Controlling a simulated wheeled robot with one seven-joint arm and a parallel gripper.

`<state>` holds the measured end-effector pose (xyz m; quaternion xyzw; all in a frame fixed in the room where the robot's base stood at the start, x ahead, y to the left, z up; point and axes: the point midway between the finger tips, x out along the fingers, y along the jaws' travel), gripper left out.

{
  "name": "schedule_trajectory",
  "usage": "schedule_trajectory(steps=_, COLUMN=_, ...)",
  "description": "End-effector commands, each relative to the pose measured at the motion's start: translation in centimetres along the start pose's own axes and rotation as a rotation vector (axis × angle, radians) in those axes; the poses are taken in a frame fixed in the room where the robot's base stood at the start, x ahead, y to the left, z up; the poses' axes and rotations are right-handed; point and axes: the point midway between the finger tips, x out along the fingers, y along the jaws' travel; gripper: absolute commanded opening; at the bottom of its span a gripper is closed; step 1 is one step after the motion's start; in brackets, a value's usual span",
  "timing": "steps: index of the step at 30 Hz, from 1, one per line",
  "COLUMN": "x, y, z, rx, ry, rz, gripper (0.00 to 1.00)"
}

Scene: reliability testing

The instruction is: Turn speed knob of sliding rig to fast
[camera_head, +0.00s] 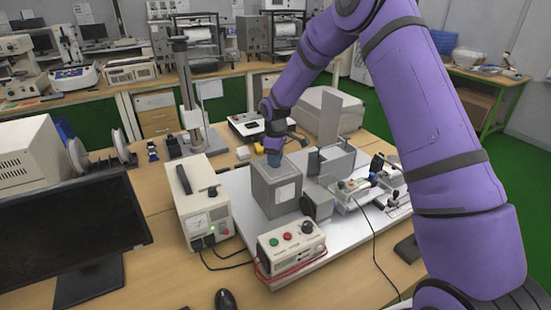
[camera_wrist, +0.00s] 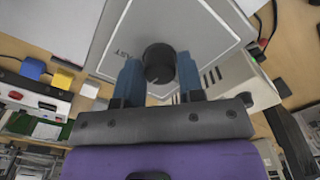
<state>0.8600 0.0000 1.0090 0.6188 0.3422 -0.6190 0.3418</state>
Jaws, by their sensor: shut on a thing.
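The speed knob, a round black knob (camera_wrist: 158,62), sits on a light grey panel (camera_wrist: 205,25) with a thin white outline and partly readable dark lettering. In the wrist view, my gripper (camera_wrist: 160,72) has its two blue fingers on either side of the knob, shut on it. In the head view, my gripper (camera_head: 273,160) points down onto the top of a grey box (camera_head: 265,190) on the rig's light base plate (camera_head: 235,190). The knob is hidden there by the fingers. The knob's pointer setting cannot be read.
A cream power unit (camera_head: 200,205) with a meter stands left of the grey box. A control box (camera_head: 290,250) with red and green buttons and a black knob is in front. A monitor (camera_head: 70,235) stands at left. Cables run along the wooden bench.

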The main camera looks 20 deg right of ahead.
Motion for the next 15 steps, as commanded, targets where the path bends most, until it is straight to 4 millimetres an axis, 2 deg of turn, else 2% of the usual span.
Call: schedule_trajectory(steps=15, x=-0.08, y=0.0, z=-0.06, rx=0.451, ry=0.0, rz=0.002, gripper=0.12)
